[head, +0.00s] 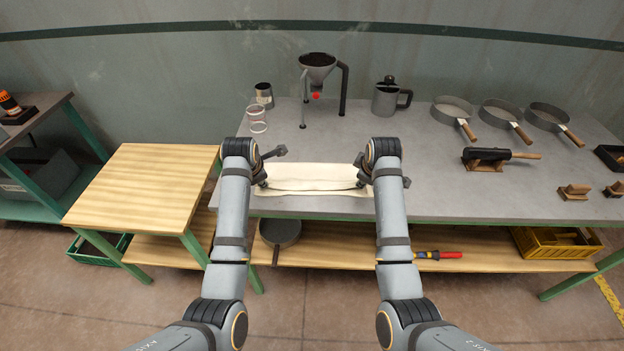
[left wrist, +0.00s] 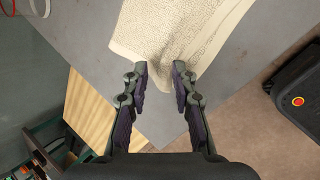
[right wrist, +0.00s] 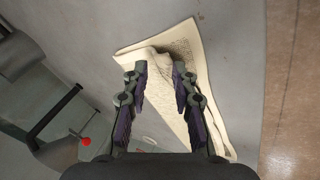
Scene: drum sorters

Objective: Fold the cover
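The cover (head: 312,171) is a cream cloth lying on the grey workbench near its front edge, with a crease or folded edge running along its length. My left gripper (head: 268,168) is at its left end and my right gripper (head: 362,170) at its right end. In the left wrist view my left gripper (left wrist: 160,80) has its fingers spread, with a corner of the cover (left wrist: 175,30) between and beyond the tips. In the right wrist view my right gripper (right wrist: 160,75) also has spread fingers, with part of the cover (right wrist: 188,42) showing between them; whether they touch it is unclear.
A funnel stand (head: 318,68), a glass jar (head: 257,119), a can (head: 264,95) and a metal jug (head: 386,98) stand behind the cover. A wooden table (head: 145,185) stands left.

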